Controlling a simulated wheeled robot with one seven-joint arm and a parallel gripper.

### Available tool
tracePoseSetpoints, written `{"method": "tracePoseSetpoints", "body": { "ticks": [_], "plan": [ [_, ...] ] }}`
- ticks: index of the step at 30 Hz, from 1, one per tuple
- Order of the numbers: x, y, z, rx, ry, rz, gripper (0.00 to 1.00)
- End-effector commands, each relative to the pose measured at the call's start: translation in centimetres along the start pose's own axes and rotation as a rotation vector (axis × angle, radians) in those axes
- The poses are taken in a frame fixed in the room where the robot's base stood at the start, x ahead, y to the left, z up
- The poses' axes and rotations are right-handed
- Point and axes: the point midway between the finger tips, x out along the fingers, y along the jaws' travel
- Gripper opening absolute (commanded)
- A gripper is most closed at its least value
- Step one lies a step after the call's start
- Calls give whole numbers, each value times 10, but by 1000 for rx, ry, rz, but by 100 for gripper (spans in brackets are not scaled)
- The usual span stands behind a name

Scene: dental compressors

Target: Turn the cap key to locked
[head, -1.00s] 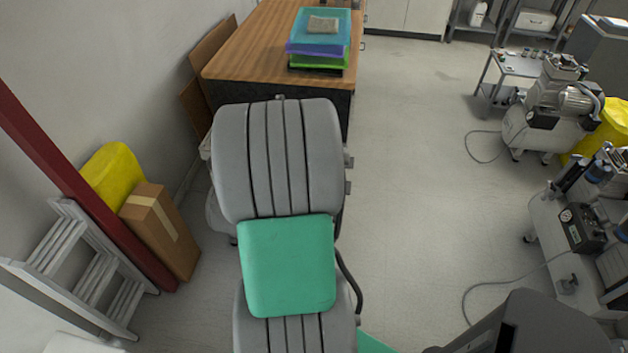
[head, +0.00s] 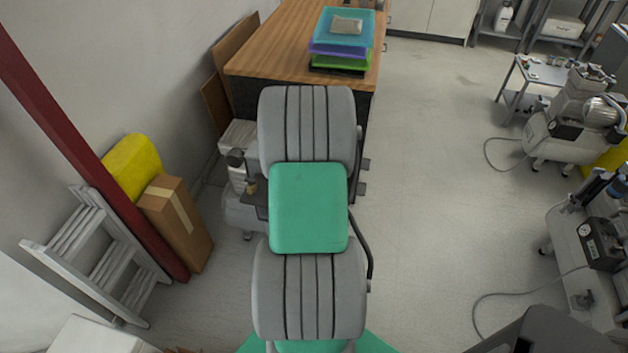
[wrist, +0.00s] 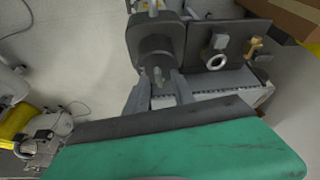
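In the wrist view, my gripper (wrist: 161,77) has its two grey fingers apart. A small metal tab (wrist: 157,76), which may be the cap key, shows between them; I see no clear contact. It stands out from a dark round cap-like body (wrist: 155,42). A dark plate (wrist: 228,42) beside it carries a pale metal ring (wrist: 219,41) and a brass fitting (wrist: 254,46). In the head view, the brass fitting (head: 251,188) and part of the dark body (head: 236,158) show left of my arm. My arm hides the gripper and the tab there.
A wooden desk (head: 270,50) with stacked trays (head: 341,45) stands behind. A cardboard box (head: 176,222), a yellow object (head: 132,165) and a stepladder (head: 88,245) line the left wall. Compressors (head: 560,135) stand at the right. Floor between is clear.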

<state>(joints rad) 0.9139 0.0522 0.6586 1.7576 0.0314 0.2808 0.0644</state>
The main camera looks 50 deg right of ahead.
Motion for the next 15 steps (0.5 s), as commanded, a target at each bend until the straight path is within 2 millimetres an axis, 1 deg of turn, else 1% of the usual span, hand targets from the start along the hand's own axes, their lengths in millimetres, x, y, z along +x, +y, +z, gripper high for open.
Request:
{"method": "tracePoseSetpoints", "body": {
  "ticks": [5, 6, 15],
  "plan": [
    [0, 0, 0, -1, 0, 0, 30],
    [0, 0, 0, 0, 0, 0, 28],
    [0, 0, 0, 0, -1, 0, 4]
  ]
}}
